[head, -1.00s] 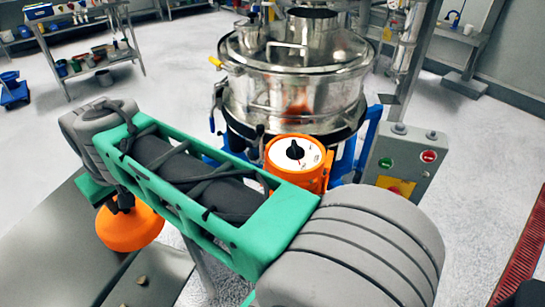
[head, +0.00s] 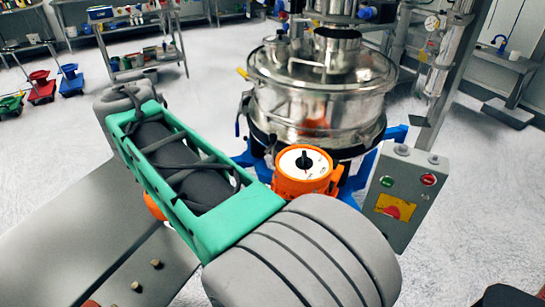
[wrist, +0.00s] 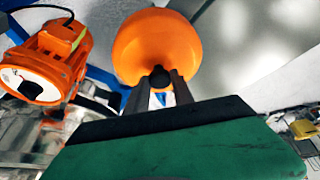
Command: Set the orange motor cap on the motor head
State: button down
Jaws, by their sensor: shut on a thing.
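The orange motor cap (wrist: 155,40) is a smooth round dome with a black knob. My gripper (wrist: 160,85) is shut on that knob in the wrist view, and the cap hangs clear of other things. In the head view only a sliver of the cap (head: 153,206) shows behind my green forearm; my fingers are hidden there. The motor head (head: 304,168) is orange with a white round face and a black shaft, in front of the steel sifter. It also shows at the left of the wrist view (wrist: 45,65), apart from the cap.
The steel sifter (head: 320,95) stands on a blue frame behind the motor. A grey control box (head: 405,195) with green and red buttons is close to the motor's right. Open floor lies at left.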

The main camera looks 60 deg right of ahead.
jog(key=s+d+r+m+g+p, duration=0.2)
jog(key=s+d+r+m, duration=0.25)
jog(key=s+d, duration=0.3)
jog(key=s+d+r+m+g+h+p, duration=0.1)
jog(key=s+d+r+m+g+p, duration=0.15)
jog(key=s+d+m, duration=0.45)
jog(key=s+d+r+m+g+p, duration=0.1)
jog(key=s+d+r+m+p, duration=0.3)
jog(key=s, duration=0.4)
jog(key=shift+m, duration=0.45)
jog(key=w+d+f, duration=0.1)
jog(key=d+f, duration=0.3)
jog(key=w+d+f, duration=0.1)
jog(key=d+f, duration=0.3)
jog(key=d, duration=0.1)
jog(key=w+d+f+b, duration=0.1)
jog(key=w+d+f, duration=0.1)
jog(key=d+f, duration=0.3)
jog(key=shift+d, duration=0.25)
jog(key=shift+f, duration=0.1)
